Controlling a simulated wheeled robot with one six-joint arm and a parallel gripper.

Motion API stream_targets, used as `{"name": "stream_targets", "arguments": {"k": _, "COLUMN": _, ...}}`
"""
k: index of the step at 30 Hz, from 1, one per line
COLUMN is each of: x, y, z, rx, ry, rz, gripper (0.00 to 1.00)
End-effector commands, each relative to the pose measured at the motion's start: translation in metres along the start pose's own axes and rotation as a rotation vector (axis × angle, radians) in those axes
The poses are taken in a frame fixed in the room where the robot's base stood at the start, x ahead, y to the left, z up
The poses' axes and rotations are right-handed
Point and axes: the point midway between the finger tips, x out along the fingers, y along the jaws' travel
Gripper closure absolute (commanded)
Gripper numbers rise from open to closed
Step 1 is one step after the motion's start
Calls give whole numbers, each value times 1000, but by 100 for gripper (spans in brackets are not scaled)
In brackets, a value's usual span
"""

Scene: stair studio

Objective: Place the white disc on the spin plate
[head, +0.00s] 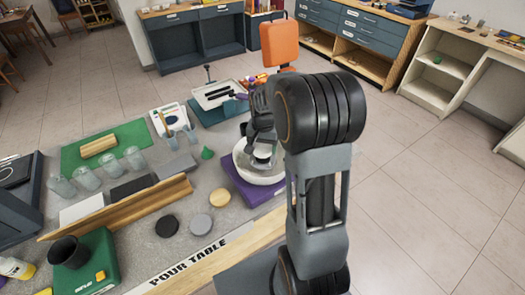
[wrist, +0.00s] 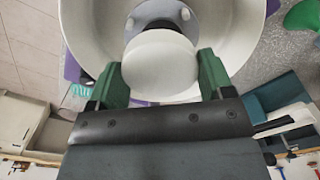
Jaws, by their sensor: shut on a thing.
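The white disc (wrist: 160,62) is held between the two green fingers of my gripper (wrist: 160,74) in the wrist view. In the head view the disc (head: 262,157) shows below my gripper (head: 262,148), inside the outline of a white bowl (head: 243,166). The bowl also fills the top of the wrist view (wrist: 245,45). A grey round plate (wrist: 158,12) with lighter knobs, apparently the spin plate, sits inside the bowl, partly hidden behind the disc. I cannot tell whether the disc touches it.
The bowl stands on a purple base (head: 238,183). Black (head: 167,226), grey (head: 200,224) and tan (head: 220,198) discs lie on the table to the left. A green cone (head: 207,153) stands near the bowl. A wooden rail (head: 120,208) and several clear cups are farther left.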

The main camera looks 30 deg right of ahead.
Motion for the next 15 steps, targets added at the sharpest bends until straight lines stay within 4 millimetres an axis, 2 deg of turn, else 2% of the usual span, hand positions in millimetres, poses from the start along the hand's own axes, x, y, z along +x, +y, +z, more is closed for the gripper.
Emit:
{"name": "stream_targets", "arguments": {"k": 8, "x": 10, "y": -1, "z": -8, "rx": -1, "ry": 0, "rz": 0, "gripper": 49}}
{"name": "stream_targets", "arguments": {"k": 15, "x": 39, "y": -1, "z": -9, "rx": -2, "ry": -3, "rz": 1, "gripper": 49}}
